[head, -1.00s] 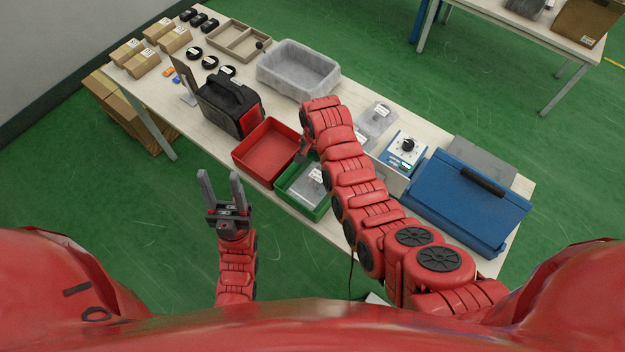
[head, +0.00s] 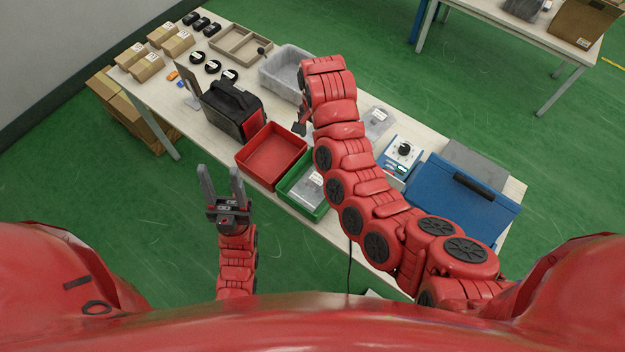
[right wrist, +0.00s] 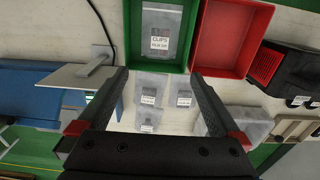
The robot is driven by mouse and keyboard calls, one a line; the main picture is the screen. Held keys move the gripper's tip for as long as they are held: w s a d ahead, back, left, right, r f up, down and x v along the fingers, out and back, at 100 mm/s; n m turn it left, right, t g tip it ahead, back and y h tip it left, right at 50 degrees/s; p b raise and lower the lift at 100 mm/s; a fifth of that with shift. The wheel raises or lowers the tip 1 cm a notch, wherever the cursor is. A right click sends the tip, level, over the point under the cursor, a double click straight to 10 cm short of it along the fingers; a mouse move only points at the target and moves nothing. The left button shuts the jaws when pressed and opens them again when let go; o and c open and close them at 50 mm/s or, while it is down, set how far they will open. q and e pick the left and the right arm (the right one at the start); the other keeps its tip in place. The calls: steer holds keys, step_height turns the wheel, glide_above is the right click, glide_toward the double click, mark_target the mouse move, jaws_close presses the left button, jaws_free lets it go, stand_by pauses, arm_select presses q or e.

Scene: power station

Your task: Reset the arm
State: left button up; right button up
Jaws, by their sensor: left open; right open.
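My left gripper (head: 221,188) is open and empty over the green floor, in front of the table's near edge. My right arm (head: 345,150) reaches out over the table. Its gripper is mostly hidden behind its own links in the head view. In the right wrist view my right gripper (right wrist: 160,110) is open, with nothing between its fingers but a view down on the table. Several labelled clear bags (right wrist: 150,90) lie on the table below it.
A red bin (head: 272,152) and a green bin (head: 296,188) holding a bag labelled clips (right wrist: 160,45) stand at the near edge. A grey tub (head: 280,72), black case (head: 232,108), dial device (head: 403,152) and blue toolbox (head: 462,200) crowd the table.

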steer(key=shift+r, duration=0.25)
stand_by(0.3)
